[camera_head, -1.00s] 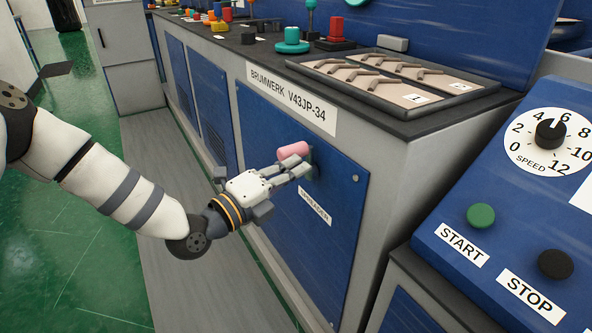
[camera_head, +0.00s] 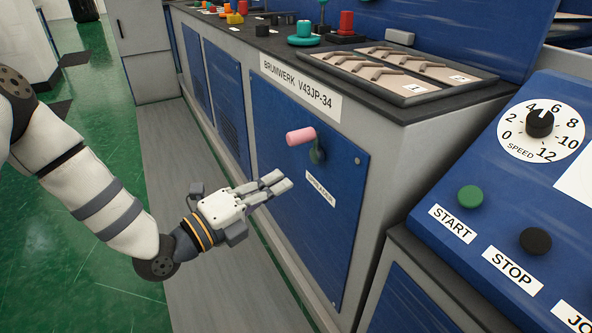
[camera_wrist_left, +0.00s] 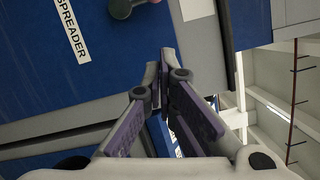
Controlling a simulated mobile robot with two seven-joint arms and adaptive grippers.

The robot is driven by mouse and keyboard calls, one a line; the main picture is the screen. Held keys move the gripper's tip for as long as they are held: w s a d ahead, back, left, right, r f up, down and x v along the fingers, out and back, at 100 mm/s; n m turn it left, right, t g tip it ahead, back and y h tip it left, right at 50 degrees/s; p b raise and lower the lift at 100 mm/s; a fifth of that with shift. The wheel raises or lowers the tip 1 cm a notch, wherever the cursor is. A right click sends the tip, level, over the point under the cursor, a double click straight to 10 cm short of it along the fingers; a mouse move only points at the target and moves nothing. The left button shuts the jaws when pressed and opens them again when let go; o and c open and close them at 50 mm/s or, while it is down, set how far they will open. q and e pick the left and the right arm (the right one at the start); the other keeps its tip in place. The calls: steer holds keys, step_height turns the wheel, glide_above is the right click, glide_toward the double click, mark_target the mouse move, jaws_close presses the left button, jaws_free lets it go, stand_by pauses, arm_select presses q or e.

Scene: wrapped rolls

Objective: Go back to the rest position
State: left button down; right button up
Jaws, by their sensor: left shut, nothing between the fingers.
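My left gripper (camera_head: 279,183) is shut and empty. In the head view it hangs in front of the machine's blue panel, below and left of a pink handle (camera_head: 300,136) and apart from it. The handle sticks out from a dark pivot on the panel above a white label. In the left wrist view my left gripper (camera_wrist_left: 167,62) shows its fingers close together, with the label reading SPREADER (camera_wrist_left: 72,30) at upper left. A small piece of the pink handle shows at the top edge there. My right gripper is in neither view.
A blue control panel (camera_head: 478,228) with a speed dial (camera_head: 540,124), START and STOP buttons stands at the right. A tray (camera_head: 408,75) of brown parts lies on the machine top. The floor left of the machine is clear around a grey strip (camera_head: 185,200).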

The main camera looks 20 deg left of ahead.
arm_select(q)
steer(key=s+d+f+n+g+y+p, duration=0.25)
steer(key=s+f+n+g, duration=0.45)
steer(key=s, duration=0.4)
steer(key=s+d+f+n+g+y+p, duration=0.15)
steer(key=s+f+n+g+p, duration=0.25)
steer(key=s+f+n, duration=0.45)
steer(key=s+a+n+g+y+p, duration=0.1)
steer(key=s+n+g, duration=0.2)
steer(key=s, duration=0.5)
steer(key=s+a+r+n+g+y+p, duration=0.1)
steer(key=s+n, duration=0.3)
steer(key=s, duration=0.5)
steer(key=s+a+n+g+y+p, duration=0.1)
steer(key=s+n+g+y+p, duration=0.1)
steer(key=s, duration=0.6)
steer(key=n+g, duration=0.1)
steer(key=g, duration=0.1)
steer(key=shift+s+a+r+n+g, duration=0.15)
steer(key=shift+s+a+n+g, duration=0.15)
steer(key=shift+s+a+n, duration=0.1)
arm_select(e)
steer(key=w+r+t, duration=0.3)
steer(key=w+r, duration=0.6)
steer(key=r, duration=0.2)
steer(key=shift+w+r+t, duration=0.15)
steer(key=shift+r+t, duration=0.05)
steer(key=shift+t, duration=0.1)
arm_select(q)
steer(key=shift+w, duration=0.1)
